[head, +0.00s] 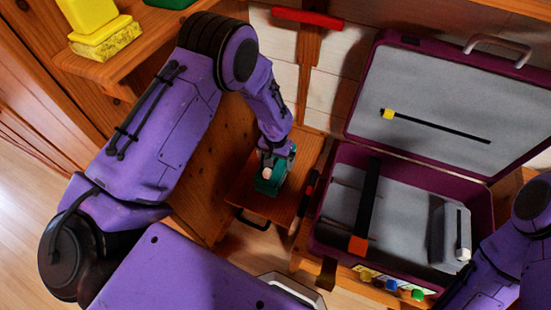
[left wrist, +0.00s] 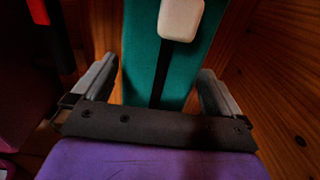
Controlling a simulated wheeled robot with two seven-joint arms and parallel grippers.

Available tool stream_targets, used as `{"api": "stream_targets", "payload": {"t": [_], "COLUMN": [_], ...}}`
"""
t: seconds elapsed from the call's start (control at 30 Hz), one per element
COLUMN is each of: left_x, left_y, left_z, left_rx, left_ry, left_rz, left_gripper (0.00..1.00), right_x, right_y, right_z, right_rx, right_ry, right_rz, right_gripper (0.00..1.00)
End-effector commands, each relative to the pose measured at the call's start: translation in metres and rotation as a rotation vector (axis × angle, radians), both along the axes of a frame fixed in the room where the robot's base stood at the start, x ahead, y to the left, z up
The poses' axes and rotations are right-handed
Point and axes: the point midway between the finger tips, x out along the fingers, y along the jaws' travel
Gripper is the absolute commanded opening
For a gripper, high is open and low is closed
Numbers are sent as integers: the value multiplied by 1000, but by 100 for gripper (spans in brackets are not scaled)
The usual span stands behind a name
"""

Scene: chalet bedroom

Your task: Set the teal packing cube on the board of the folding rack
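The teal packing cube (head: 268,187), with a black strap and a pale tab, is at the small wooden board (head: 292,207) left of the suitcase. My left gripper (head: 275,163) reaches down onto it from above.
An open maroon suitcase (head: 322,228) stands right of the board, its lid (head: 430,85) raised. A grey box (head: 450,235) lies inside. A yellow block (head: 90,22) sits on a wooden shelf (head: 150,40) at upper left. Wooden walls are close behind and left of the board.

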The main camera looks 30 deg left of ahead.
Motion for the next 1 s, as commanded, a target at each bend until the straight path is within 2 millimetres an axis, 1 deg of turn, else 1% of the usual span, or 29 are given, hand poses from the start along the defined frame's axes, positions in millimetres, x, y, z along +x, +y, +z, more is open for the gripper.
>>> {"api": "stream_targets", "payload": {"t": [0.13,0.23,0.27,0.5,0.6,0.7,0.8,1.0], "left_x": [0,1,1,1,0,1,0,0], "left_y": [0,0,0,0,0,0,0,0], "left_z": [3,15,21,84,104,117,123,124], "left_rx": [0,0,0,-1,-1,0,0,0], "left_ry": [-1,-2,-4,-4,-3,-2,0,1], "left_rz": [0,0,0,0,0,0,-1,0], "left_gripper": [100,100,100,100,100,100,100,100], "right_x": [0,0,0,0,0,0,0,0], "right_y": [0,0,0,0,0,0,0,0], "right_z": [2,3,3,6,7,8,8,8], "right_rx": [0,0,0,0,0,0,0,0], "right_ry": [0,0,0,0,0,0,0,0], "right_rz": [0,0,0,0,0,0,0,0], "right_gripper": [0,0,0,0,0,0,0,0]}}
